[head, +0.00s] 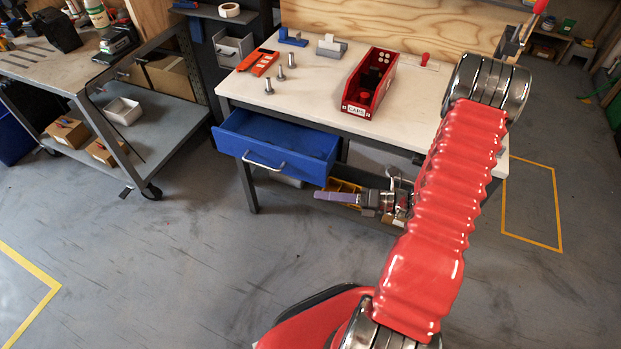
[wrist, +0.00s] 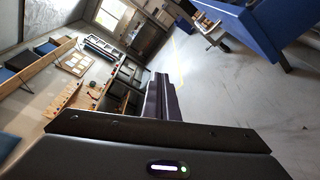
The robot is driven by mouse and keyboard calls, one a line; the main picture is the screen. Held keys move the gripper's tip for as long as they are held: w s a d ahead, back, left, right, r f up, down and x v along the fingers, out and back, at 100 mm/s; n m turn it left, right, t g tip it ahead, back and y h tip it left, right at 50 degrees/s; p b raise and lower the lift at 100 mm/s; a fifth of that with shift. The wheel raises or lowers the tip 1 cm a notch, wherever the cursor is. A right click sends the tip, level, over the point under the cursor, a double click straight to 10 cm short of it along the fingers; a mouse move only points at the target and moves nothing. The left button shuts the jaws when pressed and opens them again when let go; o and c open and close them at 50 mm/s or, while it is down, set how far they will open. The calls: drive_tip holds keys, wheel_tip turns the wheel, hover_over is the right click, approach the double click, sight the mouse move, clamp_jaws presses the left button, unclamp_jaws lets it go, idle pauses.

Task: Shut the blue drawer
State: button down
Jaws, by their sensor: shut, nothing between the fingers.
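The blue drawer (head: 290,135) stands pulled out from under the left part of the white-topped workbench (head: 330,105), its inside showing empty. Its metal bar handle (head: 263,163) runs across the front. My gripper (head: 318,195) is shut and empty, to the lower right of the drawer in the head view, pointing left, apart from the drawer front. In the wrist view its fingers (wrist: 160,84) lie together, with a clear gap from the drawer.
A red bin (head: 370,85), bolts (head: 280,73) and an orange tool (head: 258,62) stand on the bench top. A yellow bin (head: 342,186) shows under the bench behind my gripper. A wheeled cart (head: 165,115) stands to the left. The floor in front of the drawer is clear.

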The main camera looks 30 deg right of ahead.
drive_tip(key=s+a+r+n+g+h, duration=0.25)
drive_tip(key=a+r+n+g, duration=0.35)
drive_tip(key=n, duration=0.4)
drive_tip(key=s+a+r+n+g+h, duration=0.2)
drive_tip(key=s+a+r+n+g, duration=0.3)
drive_tip(key=r+n, duration=0.4)
drive_tip(key=s+r+n+t+h, duration=0.2)
drive_tip(key=r+n, duration=0.4)
drive_tip(key=n, duration=0.3)
drive_tip(key=s+a+r+n+t+h, duration=0.1)
drive_tip(key=s+r+n+t+h, duration=0.2)
drive_tip(key=r+n+h, duration=0.3)
drive_tip(key=r+n+t, duration=0.1)
drive_tip(key=n, duration=0.3)
drive_tip(key=shift+a, duration=0.25)
drive_tip(key=shift+h, duration=0.25)
